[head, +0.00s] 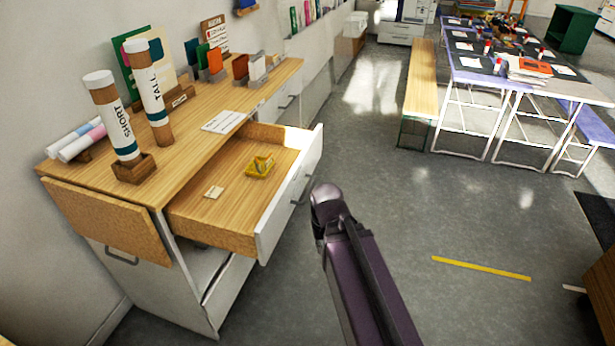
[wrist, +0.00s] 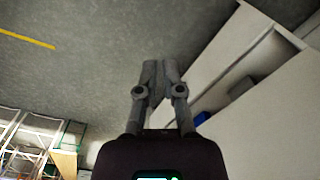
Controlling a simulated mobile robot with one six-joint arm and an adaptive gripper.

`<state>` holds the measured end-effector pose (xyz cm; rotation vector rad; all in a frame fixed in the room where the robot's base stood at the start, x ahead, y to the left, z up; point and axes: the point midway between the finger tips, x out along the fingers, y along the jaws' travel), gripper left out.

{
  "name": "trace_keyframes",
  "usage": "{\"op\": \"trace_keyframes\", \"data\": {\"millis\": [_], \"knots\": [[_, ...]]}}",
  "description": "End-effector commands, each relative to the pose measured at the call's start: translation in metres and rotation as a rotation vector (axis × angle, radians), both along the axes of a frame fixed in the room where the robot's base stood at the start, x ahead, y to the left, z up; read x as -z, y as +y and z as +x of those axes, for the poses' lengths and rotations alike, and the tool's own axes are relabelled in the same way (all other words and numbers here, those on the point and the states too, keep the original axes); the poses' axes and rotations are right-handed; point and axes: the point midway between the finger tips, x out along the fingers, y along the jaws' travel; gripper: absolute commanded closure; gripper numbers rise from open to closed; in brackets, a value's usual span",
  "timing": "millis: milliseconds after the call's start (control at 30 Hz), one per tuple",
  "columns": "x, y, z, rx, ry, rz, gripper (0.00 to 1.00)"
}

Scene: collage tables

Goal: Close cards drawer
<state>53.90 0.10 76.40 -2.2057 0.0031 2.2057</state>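The cards drawer (head: 215,200) stands pulled out from the wooden-topped cabinet (head: 190,120). Its white front (head: 290,190) has a grey bar handle (head: 303,190).
A cork-faced panel (head: 108,220) sticks out left of the drawer. Tubes marked SHORT (head: 113,118) and TALL (head: 149,85) stand on the cabinet. A wooden bench (head: 421,80) and tables (head: 500,65) are farther back. The floor right of the drawer is clear, with yellow tape (head: 480,268).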

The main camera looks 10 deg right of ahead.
Motion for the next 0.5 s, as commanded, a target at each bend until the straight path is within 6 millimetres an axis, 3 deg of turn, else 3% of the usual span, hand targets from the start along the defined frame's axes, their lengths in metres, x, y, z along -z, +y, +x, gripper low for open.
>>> {"op": "trace_keyframes", "data": {"millis": [267,500], "knots": [[0.020,0.003,0.031,0.217,0.004,0.165,1.00],[0.035,0.000,0.081,0.579,0.059,0.452,1.00]]}}
